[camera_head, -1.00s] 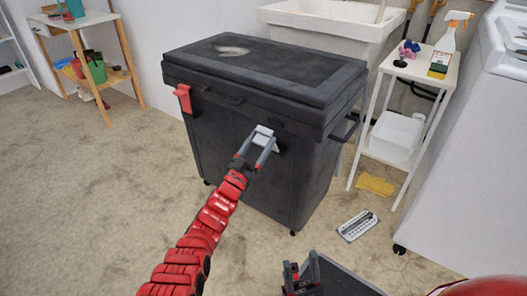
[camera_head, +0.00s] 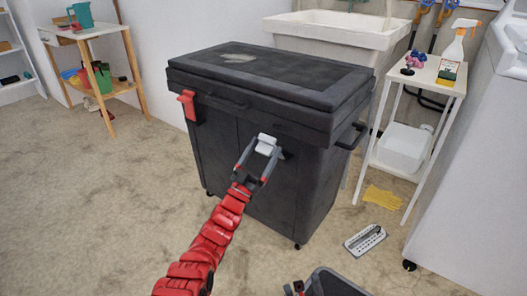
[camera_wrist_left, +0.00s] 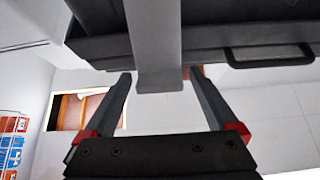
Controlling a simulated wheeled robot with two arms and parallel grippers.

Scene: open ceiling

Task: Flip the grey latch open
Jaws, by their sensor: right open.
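The grey latch (camera_head: 266,144) is on the front of the black lidded bin (camera_head: 225,145), near its right side, just below the lid edge. It also shows in the left wrist view as a pale grey flap (camera_wrist_left: 157,75). My left gripper (camera_head: 260,160) is at the latch with its fingers apart, one on either side. In the left wrist view, gaps show between the flap and both fingers (camera_wrist_left: 162,92). My right gripper (camera_head: 294,288) is at the bottom edge of the head view, mostly cut off.
A red latch (camera_head: 187,104) is on the bin's front left. A white side table (camera_head: 425,85) with a spray bottle stands at right, a sink (camera_head: 335,30) behind. Floor at left is clear.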

